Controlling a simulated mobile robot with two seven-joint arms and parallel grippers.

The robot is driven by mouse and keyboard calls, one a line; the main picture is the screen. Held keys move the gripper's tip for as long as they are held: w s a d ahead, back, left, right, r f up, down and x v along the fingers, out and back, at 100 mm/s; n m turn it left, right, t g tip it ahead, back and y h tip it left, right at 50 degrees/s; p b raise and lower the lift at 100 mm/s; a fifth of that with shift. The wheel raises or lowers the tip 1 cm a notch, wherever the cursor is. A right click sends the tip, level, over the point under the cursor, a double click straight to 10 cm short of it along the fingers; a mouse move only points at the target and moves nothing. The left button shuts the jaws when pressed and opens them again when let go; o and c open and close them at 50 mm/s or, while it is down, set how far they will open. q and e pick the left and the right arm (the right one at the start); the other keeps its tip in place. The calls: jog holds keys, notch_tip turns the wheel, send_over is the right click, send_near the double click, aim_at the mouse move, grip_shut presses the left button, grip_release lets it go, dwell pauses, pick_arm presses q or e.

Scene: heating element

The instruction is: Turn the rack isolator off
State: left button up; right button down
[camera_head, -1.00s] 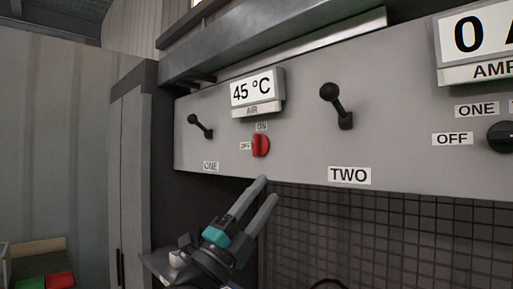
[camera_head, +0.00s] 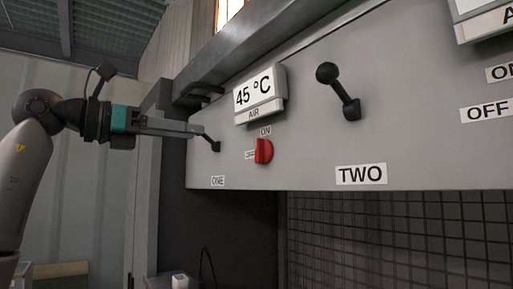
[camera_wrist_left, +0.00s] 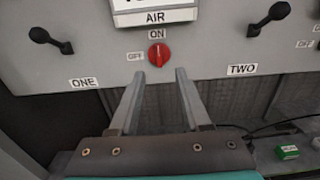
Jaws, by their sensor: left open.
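A red rotary knob (camera_head: 264,151) is on the grey panel, with an ON label above it and an OFF label to its left. It stands upright, toward ON. It also shows in the left wrist view (camera_wrist_left: 159,55). My left gripper (camera_head: 200,131) comes in from the left, level, its fingers in front of the panel's left end and overlapping the upper part of lever ONE in the picture. In the left wrist view my left gripper (camera_wrist_left: 160,74) is open and empty, its fingertips just below the knob, apart from it. My right gripper is out of view.
Lever ONE (camera_head: 214,144) is left of the knob and lever TWO (camera_head: 341,92) is to its right; both stick out from the panel. A display (camera_head: 259,92) reading 45 °C is above the knob. A dark mesh (camera_head: 395,240) lies below the panel.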

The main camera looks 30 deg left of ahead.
aim_at(256, 141)
pick_arm(q)
jog(key=p+x, duration=0.2)
jog(key=x, duration=1.3)
jog(key=shift+a, duration=0.1)
grip_shut()
